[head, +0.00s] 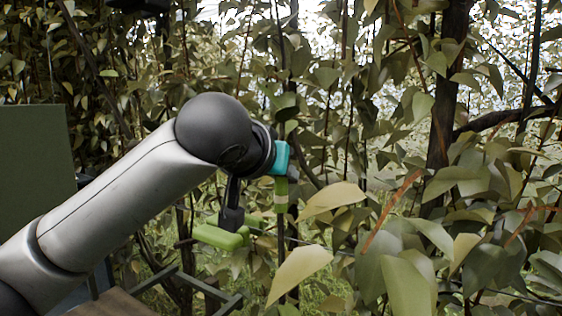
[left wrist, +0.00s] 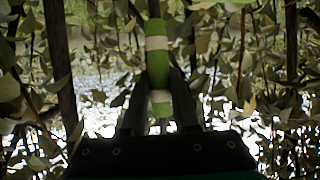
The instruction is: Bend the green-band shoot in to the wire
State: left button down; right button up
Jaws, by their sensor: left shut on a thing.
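The green-band shoot (head: 281,196) stands roughly upright in the head view, with a green band edged in pale stripes. In the left wrist view the band (left wrist: 157,68) runs between the two dark fingers. My left gripper (head: 287,173) is shut on the shoot at the band; it also shows in the left wrist view (left wrist: 160,85). The teal part of the gripper partly hides the shoot just above the band. Leaves hide much of the shoot below. I cannot clearly make out the wire among the foliage. My right gripper is not in view.
A dark trunk (head: 441,120) with a side branch (head: 505,118) stands to the right. Dense leaves surround the gripper, with large pale leaves (head: 300,272) close in front, lower right. A dark green panel (head: 36,160) stands at the left edge.

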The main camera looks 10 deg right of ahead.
pick_arm(q)
jog(key=shift+r, duration=0.15)
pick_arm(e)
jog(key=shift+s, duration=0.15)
pick_arm(q)
jog(key=c, duration=1)
grip_release()
jog(key=shift+w, duration=0.1)
jog(key=shift+o, duration=1.4)
jog(key=shift+w+d, duration=0.2)
jog(key=shift+o, duration=0.2)
jog(key=shift+s+a, duration=0.1)
jog(key=shift+s, duration=0.05)
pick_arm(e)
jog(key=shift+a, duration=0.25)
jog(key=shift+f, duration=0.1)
pick_arm(q)
jog(key=shift+s+a, duration=0.1)
jog(key=shift+s, duration=0.1)
jog(key=b+v, duration=0.3)
jog(key=v, duration=1.2)
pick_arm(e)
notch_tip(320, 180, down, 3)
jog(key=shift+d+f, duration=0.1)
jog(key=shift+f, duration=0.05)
